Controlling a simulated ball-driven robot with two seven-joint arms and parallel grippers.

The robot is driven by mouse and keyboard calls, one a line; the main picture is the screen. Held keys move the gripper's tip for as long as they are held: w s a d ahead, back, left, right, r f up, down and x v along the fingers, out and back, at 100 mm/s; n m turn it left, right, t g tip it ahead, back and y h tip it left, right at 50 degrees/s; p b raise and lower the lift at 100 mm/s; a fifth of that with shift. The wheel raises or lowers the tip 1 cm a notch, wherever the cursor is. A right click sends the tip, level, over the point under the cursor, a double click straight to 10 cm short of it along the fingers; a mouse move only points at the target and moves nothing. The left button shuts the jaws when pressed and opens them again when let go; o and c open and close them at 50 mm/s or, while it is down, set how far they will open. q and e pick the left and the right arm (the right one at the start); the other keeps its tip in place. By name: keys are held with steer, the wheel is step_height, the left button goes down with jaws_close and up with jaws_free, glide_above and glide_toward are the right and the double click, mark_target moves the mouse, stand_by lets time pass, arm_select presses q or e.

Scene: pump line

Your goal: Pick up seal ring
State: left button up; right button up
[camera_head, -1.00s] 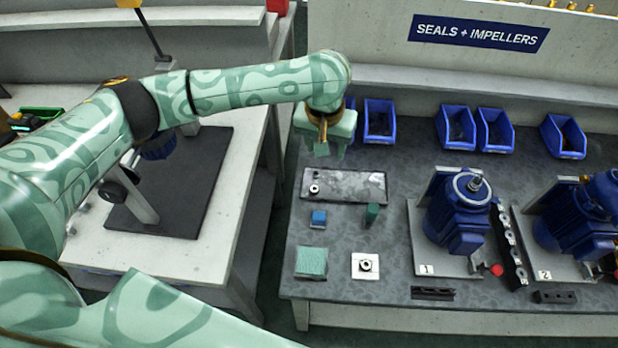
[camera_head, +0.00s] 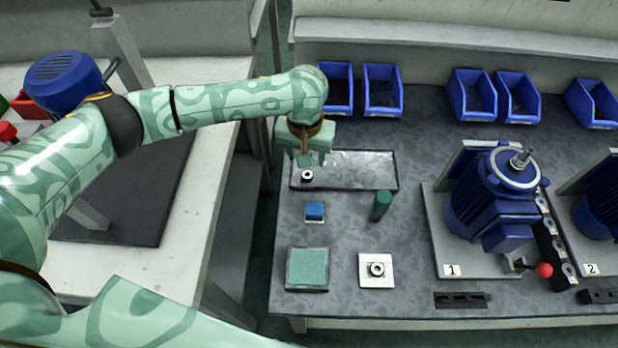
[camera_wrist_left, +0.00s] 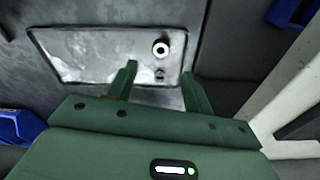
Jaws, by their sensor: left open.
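A small pale ring with a dark centre, which looks like the seal ring (camera_head: 307,176), lies at the left end of a shallow grey metal tray (camera_head: 350,170). The ring also shows in the left wrist view (camera_wrist_left: 160,48), with a small dark piece (camera_wrist_left: 160,74) beside it. My left gripper (camera_head: 304,160) is open and empty above the left end of the tray. In the left wrist view its two fingers (camera_wrist_left: 160,75) point toward the ring, which lies beyond the fingertips and is not touched. My right gripper is out of view.
A similar ring (camera_head: 376,269) sits on a white plate at the bench front. Near it are a blue block (camera_head: 315,211), a green cylinder (camera_head: 381,205) and a green pad (camera_head: 307,268). Blue bins (camera_head: 382,90) line the back; a motor (camera_head: 500,200) stands right.

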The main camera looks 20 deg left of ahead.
mark_target(307, 174)
arm_select(q)
steer(key=shift+w+f, duration=0.1)
steer(key=shift+f, duration=0.75)
step_height(307, 174, down, 5)
steer(key=b, duration=0.4)
steer(key=shift+r, duration=0.15)
steer(key=shift+f+b, duration=0.35)
steer(key=shift+b, duration=0.1)
steer(key=shift+r, duration=0.25)
steer(key=c, duration=1)
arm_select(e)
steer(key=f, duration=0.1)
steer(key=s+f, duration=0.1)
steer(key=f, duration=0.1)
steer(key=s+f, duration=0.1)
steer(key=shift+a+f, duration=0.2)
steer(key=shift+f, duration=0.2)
